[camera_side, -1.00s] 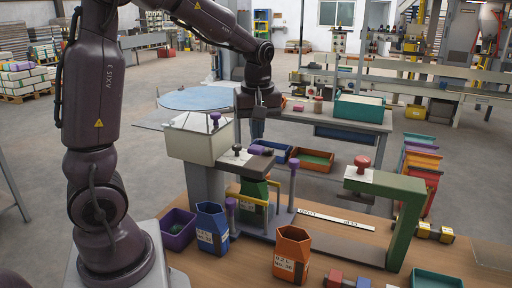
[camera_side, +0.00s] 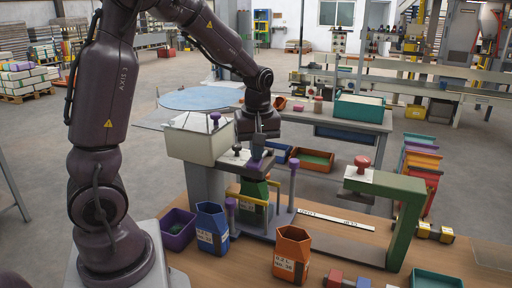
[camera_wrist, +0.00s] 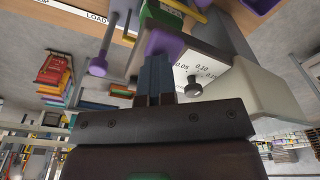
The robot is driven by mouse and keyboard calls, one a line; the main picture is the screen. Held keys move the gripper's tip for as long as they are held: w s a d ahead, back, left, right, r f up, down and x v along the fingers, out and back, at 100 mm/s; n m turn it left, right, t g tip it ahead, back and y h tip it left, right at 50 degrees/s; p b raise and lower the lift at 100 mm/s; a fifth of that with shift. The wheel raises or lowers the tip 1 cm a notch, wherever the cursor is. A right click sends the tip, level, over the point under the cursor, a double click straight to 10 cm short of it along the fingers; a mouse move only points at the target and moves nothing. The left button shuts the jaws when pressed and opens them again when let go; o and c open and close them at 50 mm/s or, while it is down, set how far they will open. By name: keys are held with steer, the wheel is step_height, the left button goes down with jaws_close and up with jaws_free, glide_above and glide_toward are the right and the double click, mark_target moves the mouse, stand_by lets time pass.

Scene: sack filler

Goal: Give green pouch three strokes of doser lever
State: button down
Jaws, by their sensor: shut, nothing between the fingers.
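The green pouch (camera_side: 254,190) stands upright under the doser's dark head, within a yellow frame. It also shows at the top of the wrist view (camera_wrist: 163,14). My gripper (camera_side: 257,166) is shut and empty, its fingers pointing down at the head. In the wrist view, the shut fingertips (camera_wrist: 158,56) meet or lie right over the purple end (camera_wrist: 163,42), apparently of the doser lever; I cannot tell if they touch.
The pale hopper (camera_side: 198,146) stands left of my gripper. Purple-topped posts (camera_side: 294,166) flank the doser. A green press frame (camera_side: 405,215) with a red button (camera_side: 362,162) stands right. Blue (camera_side: 211,228) and orange (camera_side: 291,254) pouches stand in front.

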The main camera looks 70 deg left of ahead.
steer(key=shift+s+d+r, duration=0.1)
steer(key=shift+d+r, duration=0.2)
steer(key=shift+d, duration=0.45)
steer(key=shift+s+d+r, duration=0.1)
steer(key=shift+d+r, duration=0.2)
steer(key=shift+d, duration=0.45)
step_height(320, 180, up, 13)
steer(key=d, duration=0.1)
steer(key=shift+s+f, duration=0.1)
steer(key=shift+f, duration=0.05)
stand_by(0.8)
steer(key=a+f, duration=0.3)
steer(key=shift+w+a+f, duration=0.2)
steer(key=shift+w+f, duration=0.05)
steer(key=shift+f, duration=0.05)
steer(key=shift+f, duration=0.1)
steer(key=shift+a+f, duration=0.2)
steer(key=shift+f, duration=1.5)
steer(key=shift+a+f, duration=0.15)
steer(key=shift+f, duration=1.55)
